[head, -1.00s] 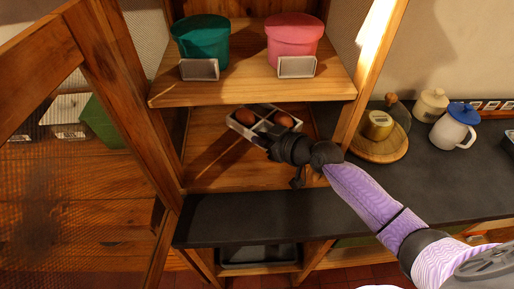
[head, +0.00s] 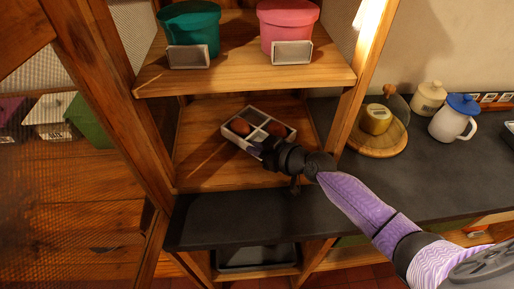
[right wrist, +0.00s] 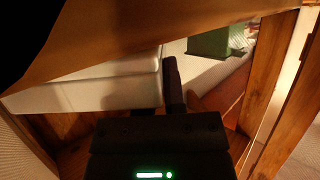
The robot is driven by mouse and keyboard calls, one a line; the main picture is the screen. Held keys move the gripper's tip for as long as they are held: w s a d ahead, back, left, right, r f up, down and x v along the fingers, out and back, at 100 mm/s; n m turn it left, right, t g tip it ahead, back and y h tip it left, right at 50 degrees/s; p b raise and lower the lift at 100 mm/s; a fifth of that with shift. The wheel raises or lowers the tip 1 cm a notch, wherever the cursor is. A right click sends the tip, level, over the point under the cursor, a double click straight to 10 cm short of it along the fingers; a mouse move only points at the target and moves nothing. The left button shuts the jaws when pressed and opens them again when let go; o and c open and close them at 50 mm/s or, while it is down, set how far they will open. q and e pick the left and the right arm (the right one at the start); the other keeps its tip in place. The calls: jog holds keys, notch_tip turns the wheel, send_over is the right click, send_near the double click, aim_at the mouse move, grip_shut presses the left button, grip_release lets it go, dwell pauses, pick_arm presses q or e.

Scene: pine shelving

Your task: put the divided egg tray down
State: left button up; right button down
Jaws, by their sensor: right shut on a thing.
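The divided egg tray (head: 240,144) is pale grey with a dark grip side, and has several compartments. My right gripper (head: 268,150) is shut on the tray's front side. In the right wrist view a dark finger (right wrist: 173,85) lies against the pale tray wall (right wrist: 90,88). My left gripper is not in view.
The shelf above holds a teal tub (head: 190,28) and a pink tub (head: 288,25) with label holders. Wooden posts stand at both sides. A dark counter (head: 240,220) lies below, with a round wooden board (head: 375,146) and a white jug (head: 452,122) at right.

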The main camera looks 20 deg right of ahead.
jog(key=c, duration=0.7)
grip_release()
jog(key=shift+f, duration=0.2)
jog(key=shift+r, duration=0.1)
jog(key=shift+s+d+r+p, duration=0.1)
jog(key=shift+s+r+p, duration=0.05)
jog(key=shift+r+p, duration=0.8)
jog(key=shift+f+p+v, duration=0.15)
jog(key=shift+p+v, duration=0.05)
jog(key=shift+v, duration=2.65)
jog(key=shift+f+p+v, duration=0.1)
jog(key=shift+p+v, duration=0.1)
jog(key=shift+v, duration=2.6)
jog(key=shift+s, duration=0.15)
